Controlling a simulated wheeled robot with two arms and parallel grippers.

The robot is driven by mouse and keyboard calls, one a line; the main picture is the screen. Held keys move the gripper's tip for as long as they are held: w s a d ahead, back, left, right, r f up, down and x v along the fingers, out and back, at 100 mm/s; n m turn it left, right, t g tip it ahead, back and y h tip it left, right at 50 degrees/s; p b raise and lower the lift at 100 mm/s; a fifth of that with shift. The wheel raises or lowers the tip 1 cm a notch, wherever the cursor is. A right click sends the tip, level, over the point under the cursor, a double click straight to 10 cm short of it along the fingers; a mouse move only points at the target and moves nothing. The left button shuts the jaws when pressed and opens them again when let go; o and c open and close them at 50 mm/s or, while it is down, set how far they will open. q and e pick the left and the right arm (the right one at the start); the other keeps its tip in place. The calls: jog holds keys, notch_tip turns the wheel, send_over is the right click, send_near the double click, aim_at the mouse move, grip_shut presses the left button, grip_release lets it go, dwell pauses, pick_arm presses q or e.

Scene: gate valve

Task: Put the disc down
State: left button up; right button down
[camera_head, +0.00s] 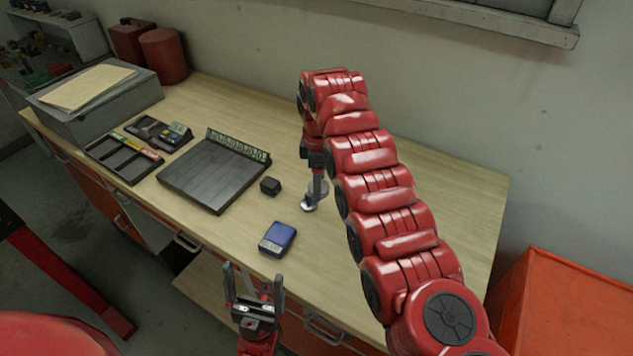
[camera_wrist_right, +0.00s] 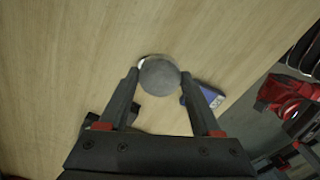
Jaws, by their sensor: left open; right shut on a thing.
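The disc is round, grey and metallic; in the right wrist view the disc (camera_wrist_right: 159,78) sits between the fingertips of my right gripper (camera_wrist_right: 159,74). My right gripper is shut on it. In the head view the right arm reaches over the bench, and the gripper (camera_head: 315,180) points down, partly hidden by the arm. A silver round part (camera_head: 309,206) shows just below it, close to the bench top; I cannot tell whether it touches. My left gripper (camera_head: 254,284) is open and empty in front of the bench's near edge.
On the wooden bench (camera_head: 410,200) lie a blue box (camera_head: 277,239), a small black block (camera_head: 270,186), a dark slatted plate (camera_head: 207,174) and a compartment tray (camera_head: 122,158). A grey case (camera_head: 100,108) and red canister (camera_head: 163,57) stand at the back left. Bench right of my right arm is clear.

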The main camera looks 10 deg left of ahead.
jog(key=w+d+r+m, duration=0.1)
jog(key=w+d+m, duration=0.2)
jog(key=d+m, duration=0.2)
jog(key=shift+d+m, duration=0.3)
jog(key=shift+d, duration=1.3)
jog(key=shift+w+d+r, duration=0.1)
jog(key=shift+d+r, duration=0.05)
jog(key=shift+d, duration=0.05)
jog(key=d+m, duration=0.1)
jog(key=w+d+m, duration=0.1)
jog(key=d, duration=0.1)
jog(key=shift+w+d+r+m+b, duration=0.1)
jog(key=shift+d+r+m+b, duration=0.05)
jog(key=shift+d+m+b, duration=0.15)
